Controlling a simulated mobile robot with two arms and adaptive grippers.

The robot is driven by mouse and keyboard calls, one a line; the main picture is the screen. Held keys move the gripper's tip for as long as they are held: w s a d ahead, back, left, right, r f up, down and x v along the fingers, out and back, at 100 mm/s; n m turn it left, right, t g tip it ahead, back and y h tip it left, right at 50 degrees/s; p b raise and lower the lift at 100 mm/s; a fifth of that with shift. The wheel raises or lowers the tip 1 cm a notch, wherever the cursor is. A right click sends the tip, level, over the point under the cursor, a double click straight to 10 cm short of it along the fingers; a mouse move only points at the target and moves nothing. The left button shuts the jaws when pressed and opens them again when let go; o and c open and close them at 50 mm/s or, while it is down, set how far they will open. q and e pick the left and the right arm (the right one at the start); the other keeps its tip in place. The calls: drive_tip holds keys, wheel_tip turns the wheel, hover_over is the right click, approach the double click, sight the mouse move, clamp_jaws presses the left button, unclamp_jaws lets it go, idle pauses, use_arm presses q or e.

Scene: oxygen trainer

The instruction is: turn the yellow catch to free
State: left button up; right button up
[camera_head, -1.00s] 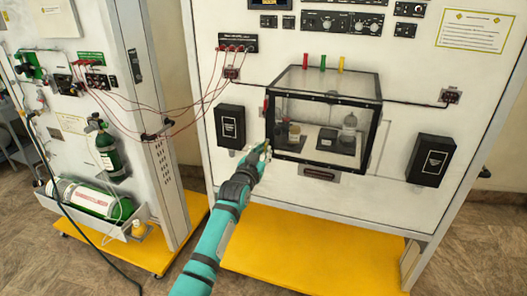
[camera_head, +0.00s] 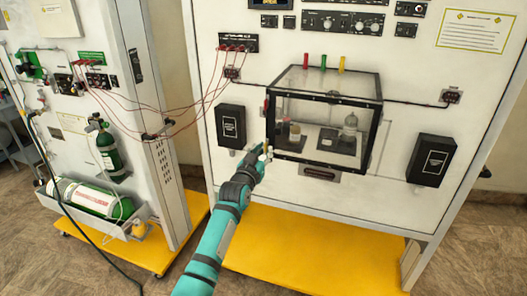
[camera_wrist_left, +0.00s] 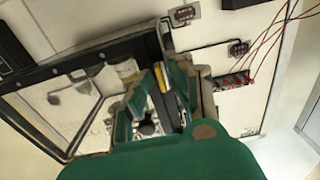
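In the left wrist view a narrow yellow piece (camera_wrist_left: 158,76), which looks like the yellow catch, shows between the tips of my left gripper (camera_wrist_left: 158,82). I cannot tell whether the fingers press on it. In the head view my left gripper (camera_head: 264,153) is at the lower left corner of the clear, black-framed box (camera_head: 327,98). The catch is too small to make out there. A small red piece (camera_head: 266,106) is on the box's left edge above the gripper. My right gripper is not in view.
Red, green and yellow upright tabs (camera_head: 341,63) stand at the box's top rear. Black boxes (camera_head: 230,126) (camera_head: 432,160) flank it on the white panel. Red cables (camera_head: 205,100) hang at the upper left. Green cylinders (camera_head: 110,150) are on the left stand.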

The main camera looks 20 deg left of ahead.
use_arm(q)
drive_tip(key=shift+o, duration=0.7)
drive_tip(key=shift+r, duration=0.15)
drive_tip(key=s, duration=1.2)
drive_tip(key=shift+a, duration=0.25)
